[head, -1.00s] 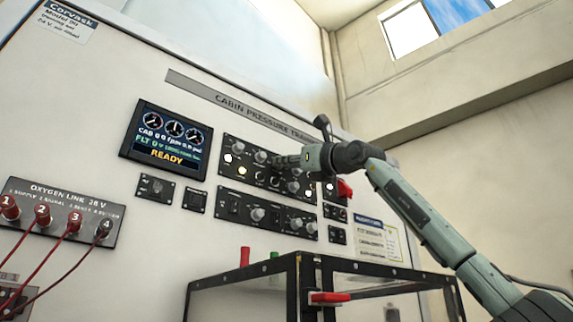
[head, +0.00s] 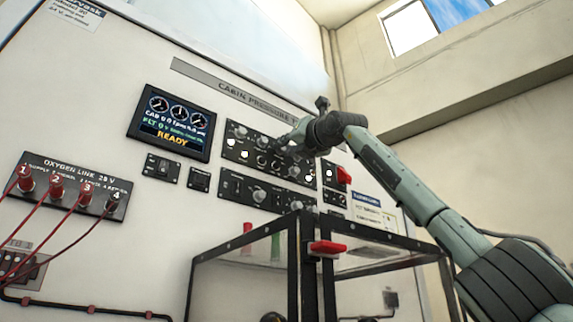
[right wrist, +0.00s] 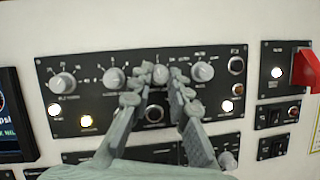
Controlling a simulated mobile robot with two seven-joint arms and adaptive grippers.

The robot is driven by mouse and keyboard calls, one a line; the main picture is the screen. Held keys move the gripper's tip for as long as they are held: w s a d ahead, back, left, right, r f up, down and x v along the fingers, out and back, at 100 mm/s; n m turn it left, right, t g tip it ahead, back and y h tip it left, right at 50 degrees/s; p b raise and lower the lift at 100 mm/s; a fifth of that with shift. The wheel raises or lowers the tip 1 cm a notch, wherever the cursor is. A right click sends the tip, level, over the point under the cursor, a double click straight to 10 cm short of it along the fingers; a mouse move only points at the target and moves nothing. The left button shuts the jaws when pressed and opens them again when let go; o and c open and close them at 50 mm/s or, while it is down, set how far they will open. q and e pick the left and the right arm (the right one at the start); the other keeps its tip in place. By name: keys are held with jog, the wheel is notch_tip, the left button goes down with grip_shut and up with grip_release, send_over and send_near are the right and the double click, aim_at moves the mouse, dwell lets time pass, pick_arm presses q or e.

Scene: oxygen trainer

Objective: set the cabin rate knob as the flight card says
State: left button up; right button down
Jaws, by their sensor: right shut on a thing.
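The control panel (head: 268,152) carries a top row of grey round knobs with white markings. In the right wrist view, the third knob from the left (right wrist: 160,73) is between the fingers of my right gripper (right wrist: 160,76), which is shut on it. Its label is too blurred to read, so I cannot tell if it is the cabin rate knob. In the head view my right gripper (head: 291,143) is at the panel's upper right and hides knobs there. A card with yellow edging (head: 368,208), possibly the flight card, is on the wall; its text is unreadable. My left gripper is not in view.
A display (head: 172,122) reads READY. A red guarded switch (right wrist: 306,70) sits right of the panel. Below, a black-framed clear case (head: 250,243) with a red latch stands close to the arm. Red leads (head: 50,215) hang at the left.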

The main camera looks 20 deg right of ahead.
pick_arm(q)
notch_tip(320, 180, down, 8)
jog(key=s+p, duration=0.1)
jog(key=p, duration=0.3)
pick_arm(e)
jog(key=shift+s+a+r+m+g+h, duration=0.1)
jog(key=shift+m+g+h, duration=0.6)
jog(key=shift+m, duration=1.85)
jog(key=shift+w+a+r+m+g+h, duration=0.25)
jog(key=shift+m+h, duration=0.8)
jog(key=shift+m, duration=1.45)
jog(key=shift+s+d+m+g+h, duration=0.2)
jog(key=shift+m+g+h, duration=0.55)
jog(key=shift+m, duration=1.8)
jog(key=shift+a, duration=0.1)
jog(key=c, duration=1.4)
grip_release()
jog(key=shift+c, duration=0.2)
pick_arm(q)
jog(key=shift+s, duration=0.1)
